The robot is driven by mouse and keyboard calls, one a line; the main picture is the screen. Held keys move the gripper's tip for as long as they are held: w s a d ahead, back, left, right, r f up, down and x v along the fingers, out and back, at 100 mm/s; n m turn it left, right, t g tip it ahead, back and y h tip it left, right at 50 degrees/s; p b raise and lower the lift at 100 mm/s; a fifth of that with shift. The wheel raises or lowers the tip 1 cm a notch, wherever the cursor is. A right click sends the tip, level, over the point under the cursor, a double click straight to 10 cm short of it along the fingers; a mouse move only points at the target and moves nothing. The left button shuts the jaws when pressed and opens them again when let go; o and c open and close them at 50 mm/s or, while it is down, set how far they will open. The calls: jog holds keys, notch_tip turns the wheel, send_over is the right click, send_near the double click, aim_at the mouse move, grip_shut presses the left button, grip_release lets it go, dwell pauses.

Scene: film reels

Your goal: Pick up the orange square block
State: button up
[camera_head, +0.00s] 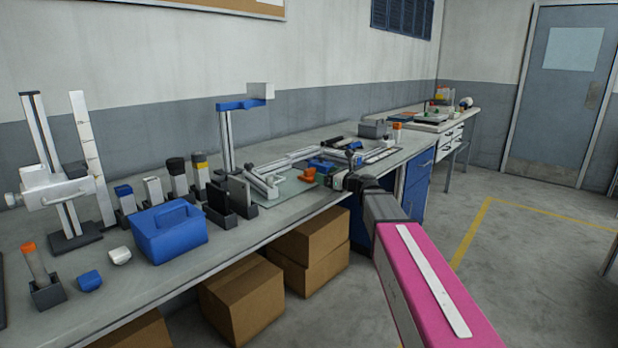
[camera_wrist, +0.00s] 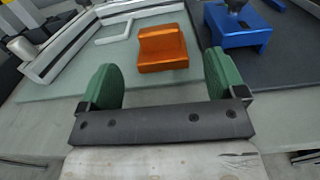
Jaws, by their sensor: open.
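An orange block (camera_wrist: 162,48) lies on a pale green mat in the wrist view, ahead of my gripper and roughly centred between its fingers. It has a raised back part and a lower front part. In the head view the orange block (camera_head: 307,175) is small, on the bench by the end of my arm. My gripper (camera_wrist: 164,75) has two green fingers, spread wide with nothing between them. In the head view my gripper (camera_head: 341,180) is near the mat's right edge, and its fingers are too small to make out.
A blue block-like piece (camera_wrist: 238,28) stands right of the orange block, close to my right finger. Grey metal rails (camera_wrist: 70,45) lie to the left and behind. A blue caddy (camera_head: 168,232) and several holders stand along the bench (camera_head: 232,246). Cardboard boxes (camera_head: 242,300) sit below.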

aim_at(312, 170)
jog(key=x, duration=0.7)
jog(key=shift+s+r, duration=0.1)
jog(key=c, duration=1.2)
